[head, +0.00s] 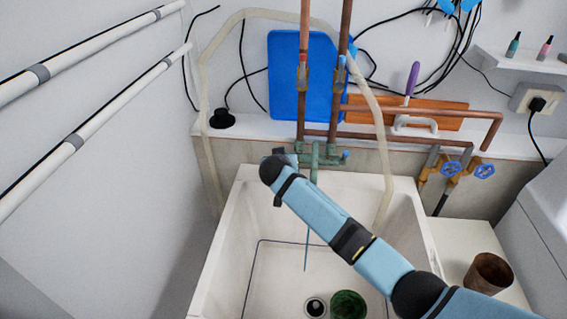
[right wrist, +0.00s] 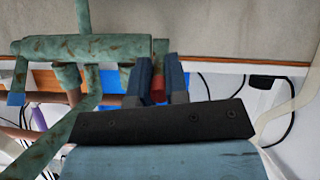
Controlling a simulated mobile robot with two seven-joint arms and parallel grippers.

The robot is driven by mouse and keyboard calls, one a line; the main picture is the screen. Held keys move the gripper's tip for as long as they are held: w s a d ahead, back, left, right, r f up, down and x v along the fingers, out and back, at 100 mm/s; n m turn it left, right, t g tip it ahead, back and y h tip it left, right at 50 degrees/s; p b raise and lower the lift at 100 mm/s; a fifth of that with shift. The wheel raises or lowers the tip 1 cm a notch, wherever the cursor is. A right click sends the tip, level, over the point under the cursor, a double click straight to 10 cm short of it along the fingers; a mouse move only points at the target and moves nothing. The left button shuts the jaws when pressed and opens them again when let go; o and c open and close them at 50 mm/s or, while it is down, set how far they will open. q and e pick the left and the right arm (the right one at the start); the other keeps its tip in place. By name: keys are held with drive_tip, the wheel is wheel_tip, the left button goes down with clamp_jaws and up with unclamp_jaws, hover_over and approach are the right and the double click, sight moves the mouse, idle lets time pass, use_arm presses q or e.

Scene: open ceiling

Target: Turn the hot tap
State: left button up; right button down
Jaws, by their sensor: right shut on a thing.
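The worn green mixer tap (head: 318,158) is on the wall above the white sink. Its blue-ended cold handle (head: 345,156) is at the right in the head view and also shows at the left edge of the right wrist view (right wrist: 15,98). The red hot handle (right wrist: 158,88) is between the fingers of my right gripper (right wrist: 160,70), which is shut on it. In the head view my right gripper (head: 284,155) is at the tap's left end, mostly hidden behind my wrist. A thin blue streak (head: 307,250) runs below the spout. My left gripper is out of view.
The deep white sink (head: 222,235) holds a green bowl (head: 347,305) beside the drain (head: 314,307). Copper pipes (head: 345,70) rise above the tap. A pale hose (head: 381,150) loops around it. A brown pot (head: 487,273) stands right of the sink.

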drive_tip(key=c, duration=1.1)
unclamp_jaws()
drive_tip(key=shift+s, duration=0.1)
drive_tip(key=v, duration=1.3)
drive_tip(key=shift+s+r, duration=0.2)
drive_tip(key=shift+s, duration=0.05)
